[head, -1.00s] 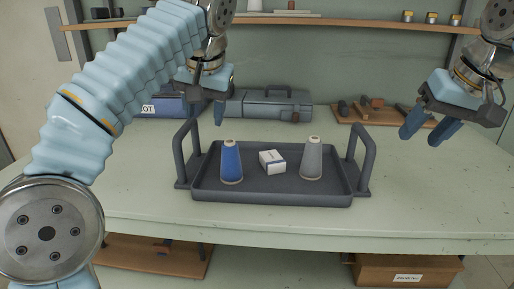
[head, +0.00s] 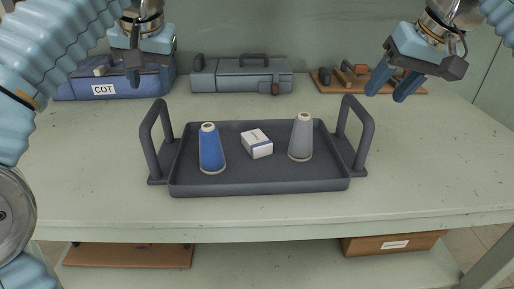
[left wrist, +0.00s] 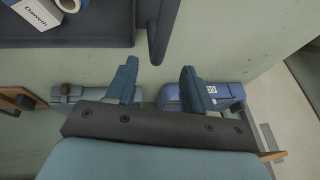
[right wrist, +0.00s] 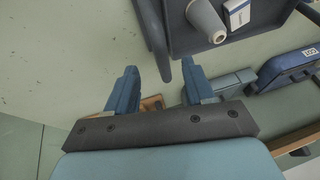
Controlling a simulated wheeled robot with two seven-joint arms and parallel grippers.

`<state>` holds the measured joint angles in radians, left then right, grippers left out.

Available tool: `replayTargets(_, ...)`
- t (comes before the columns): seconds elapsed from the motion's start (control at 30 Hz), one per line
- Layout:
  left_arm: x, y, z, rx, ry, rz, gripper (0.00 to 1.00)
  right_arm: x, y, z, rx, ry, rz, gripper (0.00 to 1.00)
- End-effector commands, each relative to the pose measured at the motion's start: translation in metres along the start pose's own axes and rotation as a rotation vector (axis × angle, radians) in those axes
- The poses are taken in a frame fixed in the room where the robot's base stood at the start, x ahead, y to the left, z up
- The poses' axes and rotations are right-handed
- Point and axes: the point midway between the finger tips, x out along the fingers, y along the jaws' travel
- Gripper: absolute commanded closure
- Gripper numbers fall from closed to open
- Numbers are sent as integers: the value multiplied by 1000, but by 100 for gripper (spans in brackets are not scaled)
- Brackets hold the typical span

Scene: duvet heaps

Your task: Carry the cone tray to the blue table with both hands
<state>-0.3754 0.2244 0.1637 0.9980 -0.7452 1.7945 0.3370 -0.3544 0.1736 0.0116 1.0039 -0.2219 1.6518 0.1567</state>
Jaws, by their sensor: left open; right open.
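The dark grey cone tray (head: 260,188) rests on the pale green table in the head view, with an upright loop handle at each end. On it stand a blue cone (head: 211,150), a small white box (head: 257,144) and a grey cone (head: 301,138). My left gripper (head: 135,76) is above the table, up and behind the left handle (head: 150,140), open and empty. My right gripper (head: 388,88) is open and empty, above and right of the right handle (head: 366,130). In the right wrist view the right handle (right wrist: 163,68) shows beyond the fingers. No blue table is visible.
A blue case (head: 120,84) marked COT and a grey toolbox (head: 242,74) stand at the back. A wooden block rack (head: 350,82) is back right. The table (head: 440,160) is clear right of the tray. A wooden box (head: 390,245) sits below.

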Motion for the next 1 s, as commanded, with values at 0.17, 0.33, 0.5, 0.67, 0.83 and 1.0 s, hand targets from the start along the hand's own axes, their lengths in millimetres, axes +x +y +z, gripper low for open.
replayTargets(0.17, 36, -1, 1, 0, -4, -3, 47, 36, 0, 1, 0, -5, 1, 47)
replayTargets(0.33, 69, -1, 0, -1, -4, -2, 47, 69, 0, 0, 0, -3, 0, 47)
replayTargets(0.5, 94, -1, 0, -1, -1, -1, 47, 94, 0, 0, 0, -3, 0, 47)
replayTargets(0.67, 106, 0, 0, -1, -1, 0, 47, 106, 0, 0, 0, -1, -1, 47)
replayTargets(0.83, 110, 0, 0, -1, 0, 0, 47, 110, 0, 0, 0, 0, -1, 47)
replayTargets(1.0, 110, 0, 0, 0, 0, 0, 47, 110, 0, 0, 0, 0, -1, 47)
